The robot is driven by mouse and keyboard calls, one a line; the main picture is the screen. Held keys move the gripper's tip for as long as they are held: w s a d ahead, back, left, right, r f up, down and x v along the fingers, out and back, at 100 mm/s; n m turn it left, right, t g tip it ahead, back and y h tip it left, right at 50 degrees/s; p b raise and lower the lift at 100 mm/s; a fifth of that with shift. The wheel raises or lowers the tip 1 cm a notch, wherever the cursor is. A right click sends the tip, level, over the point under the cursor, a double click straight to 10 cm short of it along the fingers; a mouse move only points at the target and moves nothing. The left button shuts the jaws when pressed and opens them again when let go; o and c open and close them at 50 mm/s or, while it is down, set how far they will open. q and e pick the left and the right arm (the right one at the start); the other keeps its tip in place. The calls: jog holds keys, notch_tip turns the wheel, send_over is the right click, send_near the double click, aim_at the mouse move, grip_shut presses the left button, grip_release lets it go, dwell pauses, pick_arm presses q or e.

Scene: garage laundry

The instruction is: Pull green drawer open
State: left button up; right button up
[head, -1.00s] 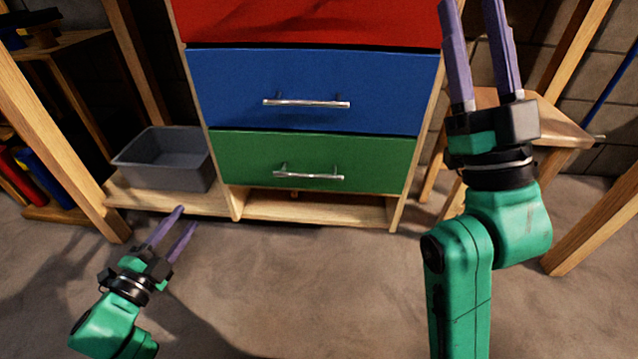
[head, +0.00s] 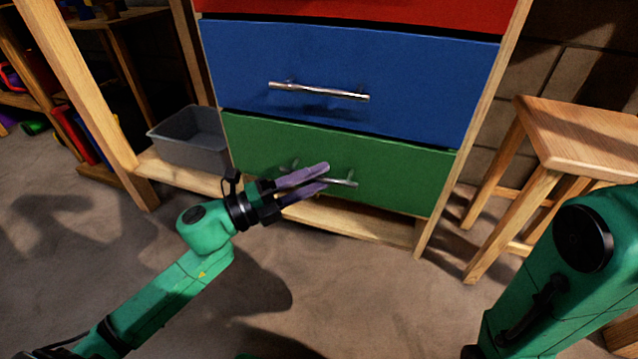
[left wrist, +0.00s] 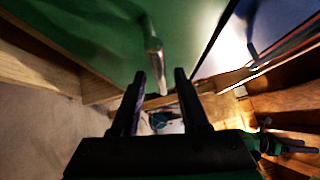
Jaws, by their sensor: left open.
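The green drawer (head: 405,175) is the lowest drawer in the wooden cabinet, and its front looks shut. Its silver bar handle (head: 345,183) is partly hidden behind my left gripper (head: 323,177), which comes in from the left with its purple fingers at the handle. In the left wrist view, the green drawer front (left wrist: 85,35) fills the upper left. The handle (left wrist: 153,55) lines up with the gap between the two open fingers (left wrist: 160,75). I cannot tell whether either finger touches it. My right gripper is out of view.
A blue drawer (head: 430,85) with a bar handle is above, and a red drawer (head: 400,10) above that. A grey bin (head: 190,140) sits on a low wooden shelf at left. A wooden stool (head: 580,140) stands at right. The floor in front is clear.

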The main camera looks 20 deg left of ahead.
pick_arm(q)
jog(key=shift+w+d+r, duration=0.1)
jog(key=shift+w+d, duration=0.15)
jog(key=shift+d, duration=0.05)
grip_shut()
dwell(1.3)
